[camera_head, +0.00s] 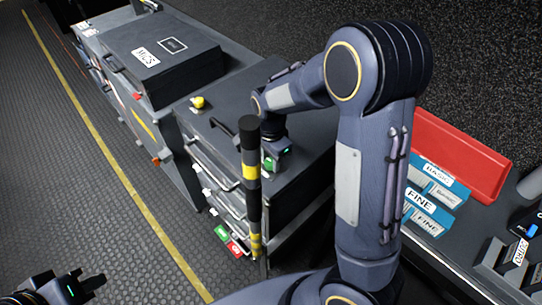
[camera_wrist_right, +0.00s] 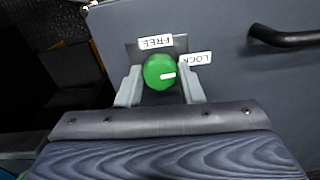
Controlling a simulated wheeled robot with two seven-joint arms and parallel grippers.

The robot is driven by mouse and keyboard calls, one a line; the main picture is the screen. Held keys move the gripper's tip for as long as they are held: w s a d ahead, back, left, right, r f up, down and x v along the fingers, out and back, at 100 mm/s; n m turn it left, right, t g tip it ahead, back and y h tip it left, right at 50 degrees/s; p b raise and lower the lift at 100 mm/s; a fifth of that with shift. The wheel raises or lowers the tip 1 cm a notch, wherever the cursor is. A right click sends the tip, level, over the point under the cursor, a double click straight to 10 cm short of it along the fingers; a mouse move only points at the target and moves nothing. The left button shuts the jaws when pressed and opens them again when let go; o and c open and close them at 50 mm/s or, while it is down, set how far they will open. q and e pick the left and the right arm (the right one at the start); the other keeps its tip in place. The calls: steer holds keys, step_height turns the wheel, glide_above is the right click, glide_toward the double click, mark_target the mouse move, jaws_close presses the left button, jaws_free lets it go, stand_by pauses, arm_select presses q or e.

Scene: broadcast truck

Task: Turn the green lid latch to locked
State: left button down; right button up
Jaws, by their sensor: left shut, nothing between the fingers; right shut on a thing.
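The green lid latch (camera_wrist_right: 160,72) is a round knob on a dark plate in the right wrist view. Its white mark points right, toward the side where the LOCK label (camera_wrist_right: 197,58) sits. The FREE label (camera_wrist_right: 155,42) is above the knob; both labels appear upside down. My right gripper (camera_wrist_right: 160,82) is shut on the knob, one finger on each side. In the head view my right gripper (camera_head: 274,150) is over the dark case lid (camera_head: 235,115), partly hidden by my arm. My left gripper (camera_head: 88,284) is shut and empty at the bottom left, away from the case.
A black-and-yellow post (camera_head: 250,180) stands in front of the case. A yellow knob (camera_head: 198,103) is on the case's far end. Another case labelled MICS (camera_head: 160,55) lies beyond. A red tray (camera_head: 455,155) and blue boxes (camera_head: 430,185) are at right. The floor at left is clear.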

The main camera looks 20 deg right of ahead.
mark_target(271, 161)
steer(key=shift+m, duration=0.6)
steer(key=o, duration=1)
step_height(271, 161, up, 8)
steer(key=shift+f+p, duration=0.1)
steer(key=shift+p, duration=0.2)
